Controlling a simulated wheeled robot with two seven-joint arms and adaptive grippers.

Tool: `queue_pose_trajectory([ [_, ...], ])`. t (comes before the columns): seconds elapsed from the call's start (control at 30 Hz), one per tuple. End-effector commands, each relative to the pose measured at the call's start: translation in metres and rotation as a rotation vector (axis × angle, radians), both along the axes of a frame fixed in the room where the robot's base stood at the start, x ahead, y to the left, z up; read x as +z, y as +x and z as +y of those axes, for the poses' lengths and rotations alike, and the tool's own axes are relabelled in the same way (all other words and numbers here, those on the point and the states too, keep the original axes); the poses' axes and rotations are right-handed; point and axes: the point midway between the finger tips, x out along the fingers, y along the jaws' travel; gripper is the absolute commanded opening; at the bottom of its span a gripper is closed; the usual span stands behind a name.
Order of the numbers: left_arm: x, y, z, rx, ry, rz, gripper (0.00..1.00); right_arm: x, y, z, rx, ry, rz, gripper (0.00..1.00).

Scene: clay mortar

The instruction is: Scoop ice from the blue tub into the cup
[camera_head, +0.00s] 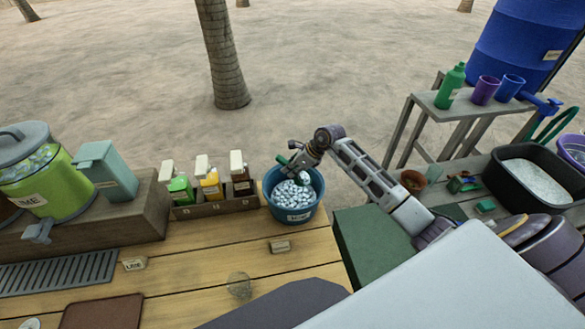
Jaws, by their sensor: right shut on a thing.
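The blue tub (291,215) stands near the back edge of the wooden counter, full of pale ice (287,193). My right gripper (293,160) is over the tub's back rim, shut on the green handle of a scoop (304,178). The scoop's head is low in the tub, at the ice; how deep it sits and its load are too small to tell. A clear round cup (239,285) stands on the counter in front and to the left of the tub. My left gripper is not in view.
A bottle rack (215,208) stands just left of the tub. Farther left are a green dispenser (50,185) and a drip grate (60,271). A small label block (281,246) lies between tub and cup. A black bin (535,182) stands at right.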

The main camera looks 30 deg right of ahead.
Motion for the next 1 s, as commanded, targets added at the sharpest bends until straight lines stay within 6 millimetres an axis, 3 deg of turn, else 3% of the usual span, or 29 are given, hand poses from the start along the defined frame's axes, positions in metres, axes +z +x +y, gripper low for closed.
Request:
queue_pose_trajectory([
  [1.0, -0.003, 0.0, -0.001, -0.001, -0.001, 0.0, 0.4, 0.026, 0.015, 0.013, -0.001, -0.213, 0.223, 0.0],
])
